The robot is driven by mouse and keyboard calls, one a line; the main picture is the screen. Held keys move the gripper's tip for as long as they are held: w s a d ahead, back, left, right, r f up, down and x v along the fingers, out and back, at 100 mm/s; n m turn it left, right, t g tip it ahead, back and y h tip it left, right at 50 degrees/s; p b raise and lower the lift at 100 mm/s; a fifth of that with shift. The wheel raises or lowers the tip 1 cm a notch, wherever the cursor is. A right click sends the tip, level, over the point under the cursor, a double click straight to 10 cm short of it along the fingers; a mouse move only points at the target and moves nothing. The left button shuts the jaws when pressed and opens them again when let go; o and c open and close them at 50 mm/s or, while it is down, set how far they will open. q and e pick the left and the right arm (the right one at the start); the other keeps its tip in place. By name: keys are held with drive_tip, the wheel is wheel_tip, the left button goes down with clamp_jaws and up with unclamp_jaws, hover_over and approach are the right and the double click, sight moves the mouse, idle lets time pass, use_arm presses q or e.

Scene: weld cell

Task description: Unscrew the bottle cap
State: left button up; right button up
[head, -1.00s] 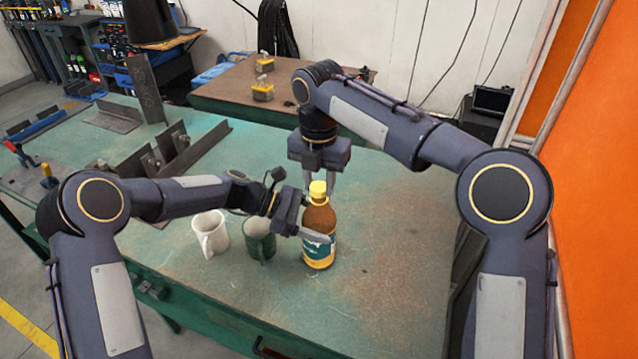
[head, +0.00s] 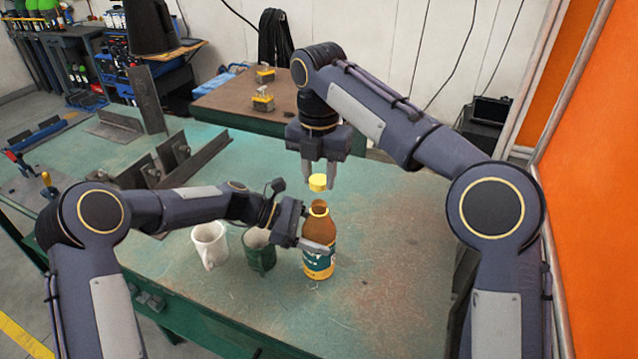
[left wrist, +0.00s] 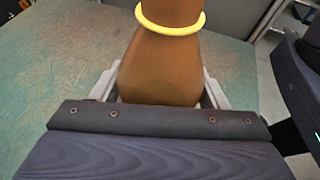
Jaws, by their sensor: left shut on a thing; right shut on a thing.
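A brown bottle (head: 319,227) with a teal and yellow label stands upright on the green table, its mouth open. My left gripper (head: 318,247) is shut on the bottle's body from the left. In the left wrist view the bottle (left wrist: 165,65) sits between the two fingers, with a yellow ring round its neck. The yellow cap (head: 318,182) is apart from the bottle, a little above its mouth. My right gripper (head: 318,178) points down from above and is shut on the cap.
A white mug (head: 209,243) and a dark green mug (head: 259,250) stand left of the bottle, close to my left gripper. Dark metal angle pieces (head: 180,160) lie at the table's back left. The table (head: 390,240) right of the bottle is clear.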

use_arm(q)
drive_tip(key=o, duration=2)
drive_tip(key=shift+c, duration=0.2)
